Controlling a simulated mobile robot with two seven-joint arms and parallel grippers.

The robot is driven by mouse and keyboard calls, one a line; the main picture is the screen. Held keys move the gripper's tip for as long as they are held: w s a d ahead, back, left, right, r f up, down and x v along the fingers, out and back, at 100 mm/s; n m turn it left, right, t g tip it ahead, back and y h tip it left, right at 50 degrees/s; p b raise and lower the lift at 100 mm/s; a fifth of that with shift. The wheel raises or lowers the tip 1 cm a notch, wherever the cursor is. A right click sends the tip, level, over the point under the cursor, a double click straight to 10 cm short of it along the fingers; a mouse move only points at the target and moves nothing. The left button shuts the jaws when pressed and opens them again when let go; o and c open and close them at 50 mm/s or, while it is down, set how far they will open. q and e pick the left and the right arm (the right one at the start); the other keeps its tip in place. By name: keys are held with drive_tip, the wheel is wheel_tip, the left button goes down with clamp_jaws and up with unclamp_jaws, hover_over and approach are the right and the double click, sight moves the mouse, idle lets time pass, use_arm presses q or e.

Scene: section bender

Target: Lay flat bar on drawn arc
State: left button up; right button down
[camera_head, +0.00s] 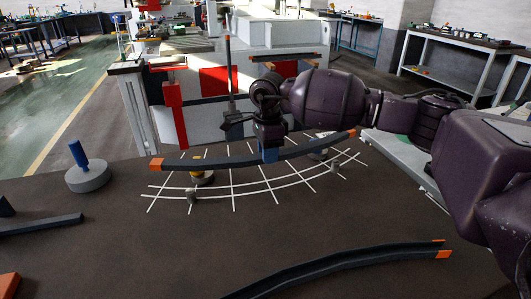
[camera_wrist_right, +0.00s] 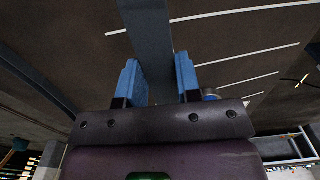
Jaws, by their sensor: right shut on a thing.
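The flat bar (camera_head: 225,162) is a dark, slightly curved strip with orange ends. In the right wrist view the bar (camera_wrist_right: 148,35) runs between the fingers (camera_wrist_right: 158,82). I cannot tell whether the bar touches the table. My left gripper is not in view.
Small posts (camera_head: 192,195) and (camera_head: 334,166) stand on the arc lines. Another dark curved bar (camera_head: 340,268) with orange ends lies at the front. A grey disc with a blue handle (camera_head: 88,178) stands at left, near another dark bar (camera_head: 40,225). A machine (camera_head: 205,110) stands behind.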

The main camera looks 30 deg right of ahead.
sight(267, 183)
drive_tip(key=shift+r, duration=0.15)
drive_tip(key=shift+f+b, duration=0.35)
drive_tip(key=shift+f, duration=2.3)
drive_tip(key=shift+f+b, duration=0.3)
drive_tip(key=shift+f, duration=0.05)
drive_tip(key=shift+a, duration=0.1)
drive_tip(key=shift+f, duration=0.1)
drive_tip(key=shift+f, duration=0.15)
